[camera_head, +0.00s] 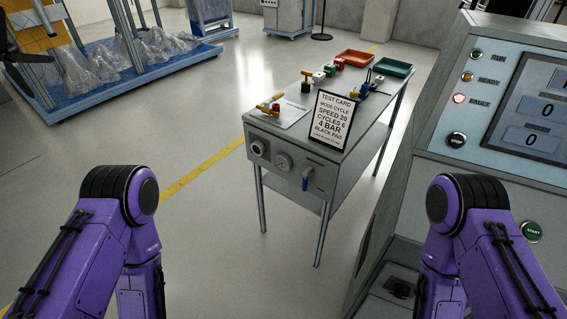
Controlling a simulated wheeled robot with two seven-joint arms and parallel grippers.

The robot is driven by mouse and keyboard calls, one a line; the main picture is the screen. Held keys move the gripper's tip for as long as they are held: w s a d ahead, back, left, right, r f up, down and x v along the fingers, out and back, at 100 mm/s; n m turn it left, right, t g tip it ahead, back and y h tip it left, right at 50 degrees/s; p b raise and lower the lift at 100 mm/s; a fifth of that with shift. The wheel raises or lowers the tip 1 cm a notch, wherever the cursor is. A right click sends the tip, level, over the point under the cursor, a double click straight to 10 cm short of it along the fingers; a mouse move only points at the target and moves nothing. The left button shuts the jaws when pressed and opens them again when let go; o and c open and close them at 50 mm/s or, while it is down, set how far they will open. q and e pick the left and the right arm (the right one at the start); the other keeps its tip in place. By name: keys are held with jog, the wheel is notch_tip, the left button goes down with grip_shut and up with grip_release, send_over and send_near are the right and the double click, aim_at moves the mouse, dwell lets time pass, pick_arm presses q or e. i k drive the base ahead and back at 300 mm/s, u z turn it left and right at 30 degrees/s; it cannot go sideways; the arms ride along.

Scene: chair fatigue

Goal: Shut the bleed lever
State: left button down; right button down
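The bleed lever appears to be the small blue-handled lever (306,180) on the front panel of the grey bench (330,185), right of the round gauge (284,161). Its blue handle hangs roughly straight down from its fitting. It is too small to tell whether the valve is open or shut. Only purple links of my arms show at the lower left and lower right. Both grippers are out of view, and nothing of mine touches the lever.
A round knob (259,148) sits left of the gauge. The bench top holds a test card (334,120), coloured fittings, a red tray (355,58) and a green tray (392,67). A control console (447,120) with a lit red fault lamp (459,98) stands close at right. Floor left of the bench is clear.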

aim_at(305, 182)
jog(key=u, duration=1.55)
jog(key=i, duration=0.75)
jog(key=z, duration=2.65)
